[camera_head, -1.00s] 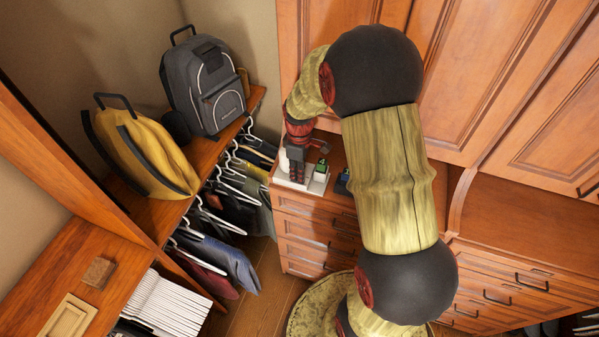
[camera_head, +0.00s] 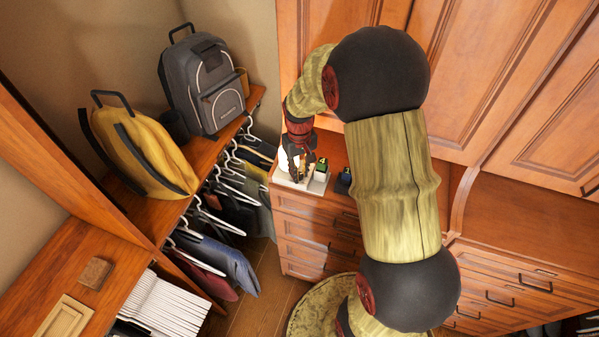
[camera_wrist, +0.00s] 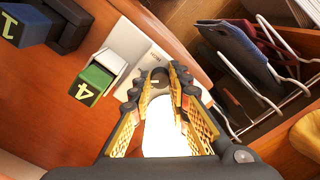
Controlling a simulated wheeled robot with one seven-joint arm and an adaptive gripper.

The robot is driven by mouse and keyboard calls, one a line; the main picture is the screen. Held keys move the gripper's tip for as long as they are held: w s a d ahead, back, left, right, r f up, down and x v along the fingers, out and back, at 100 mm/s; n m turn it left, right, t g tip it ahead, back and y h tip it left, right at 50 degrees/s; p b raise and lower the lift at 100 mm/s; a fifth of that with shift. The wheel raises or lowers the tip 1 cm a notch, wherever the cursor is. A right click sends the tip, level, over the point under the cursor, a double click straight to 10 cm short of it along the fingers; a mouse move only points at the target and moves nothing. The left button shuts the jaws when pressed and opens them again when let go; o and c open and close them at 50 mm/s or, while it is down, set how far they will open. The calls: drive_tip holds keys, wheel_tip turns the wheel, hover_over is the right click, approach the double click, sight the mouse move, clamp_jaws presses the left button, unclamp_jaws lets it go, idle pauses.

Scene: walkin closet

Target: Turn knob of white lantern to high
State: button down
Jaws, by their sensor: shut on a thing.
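The white lantern (camera_wrist: 168,138) glows brightly below my fingers in the wrist view. In the head view only a white part of it (camera_head: 283,160) shows beside my gripper (camera_head: 298,174). In the wrist view my gripper (camera_wrist: 161,84) has its fingertips close together around a small dark round part, seemingly the lantern's knob (camera_wrist: 158,76). The fingers largely hide this part, so its setting cannot be read. The lantern stands on a pale flat base or tray (camera_head: 287,184) at the left end of the drawer cabinet's top.
A green-and-white block marked 4 (camera_wrist: 97,80) stands close to my gripper. A dark blue block marked 1 (camera_wrist: 25,25) is beyond it. Hanging clothes (camera_head: 215,258), a grey backpack (camera_head: 205,90) and a yellow bag (camera_head: 140,155) are to the left. The cabinet top further right is clear.

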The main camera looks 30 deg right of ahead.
sight(300, 174)
drive_tip(key=shift+m, duration=0.8)
drive_tip(key=c, duration=1.8)
unclamp_jaws()
drive_tip(key=shift+o, duration=0.7)
drive_tip(key=shift+r, duration=0.15)
wheel_tip(300, 174, up, 12)
